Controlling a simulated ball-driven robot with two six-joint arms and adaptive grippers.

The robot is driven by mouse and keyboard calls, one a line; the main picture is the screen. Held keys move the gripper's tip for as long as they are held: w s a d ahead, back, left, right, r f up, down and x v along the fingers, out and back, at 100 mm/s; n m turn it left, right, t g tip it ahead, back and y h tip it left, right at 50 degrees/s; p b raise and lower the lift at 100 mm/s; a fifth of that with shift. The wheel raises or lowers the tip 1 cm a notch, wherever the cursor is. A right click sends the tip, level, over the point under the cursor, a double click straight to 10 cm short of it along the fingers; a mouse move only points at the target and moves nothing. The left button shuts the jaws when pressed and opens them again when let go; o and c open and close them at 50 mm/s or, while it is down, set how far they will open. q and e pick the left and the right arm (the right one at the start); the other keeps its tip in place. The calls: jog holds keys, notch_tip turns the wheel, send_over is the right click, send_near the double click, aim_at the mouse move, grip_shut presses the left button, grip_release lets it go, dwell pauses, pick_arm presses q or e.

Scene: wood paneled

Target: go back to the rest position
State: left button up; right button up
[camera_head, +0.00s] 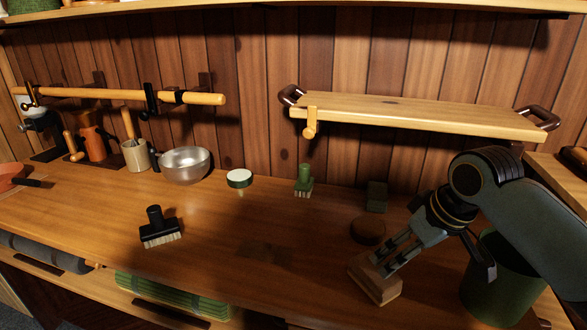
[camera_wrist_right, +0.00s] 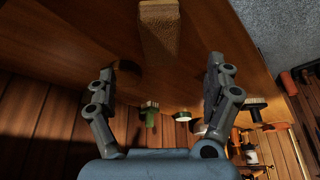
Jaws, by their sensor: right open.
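My right gripper (camera_head: 385,252) reaches in from the right over the counter, fingers pointing down and left. It is open. A wooden block (camera_head: 376,280) with a paler lower part lies on the counter just below its fingertips. In the right wrist view the block (camera_wrist_right: 160,35) shows beyond the gap between the two fingers of the gripper (camera_wrist_right: 161,78), with nothing seen held between them. I cannot tell whether a finger touches the block. My left gripper is not in view.
A green bin (camera_head: 497,288) stands beside my right arm. A brown round thing (camera_head: 367,231) and a dark green block (camera_head: 376,196) lie behind the gripper. A wooden shelf (camera_head: 420,112) hangs above. A black brush (camera_head: 160,230) stands left; the middle counter is clear.

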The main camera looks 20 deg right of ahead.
jog(key=s+a+r+m+h, duration=0.1)
jog(key=s+a, duration=0.1)
jog(key=s, duration=0.8)
jog(key=s+a+m+h, duration=0.1)
jog(key=s+a, duration=0.1)
jog(key=s, duration=0.9)
notch_tip(320, 180, down, 37)
jog(key=s+d+g+b, duration=0.2)
jog(key=s+b, duration=0.1)
jog(key=b, duration=0.7)
jog(key=s+f+b, duration=0.4)
jog(key=s+f, duration=0.4)
jog(key=f, duration=0.3)
jog(key=s+d+f+g+b, duration=0.1)
jog(key=s+f+b, duration=0.2)
jog(key=s+f, duration=0.6)
jog(key=shift+s+f+g+b, duration=0.15)
jog(key=shift+f+g+b, duration=0.2)
jog(key=shift+f, duration=0.55)
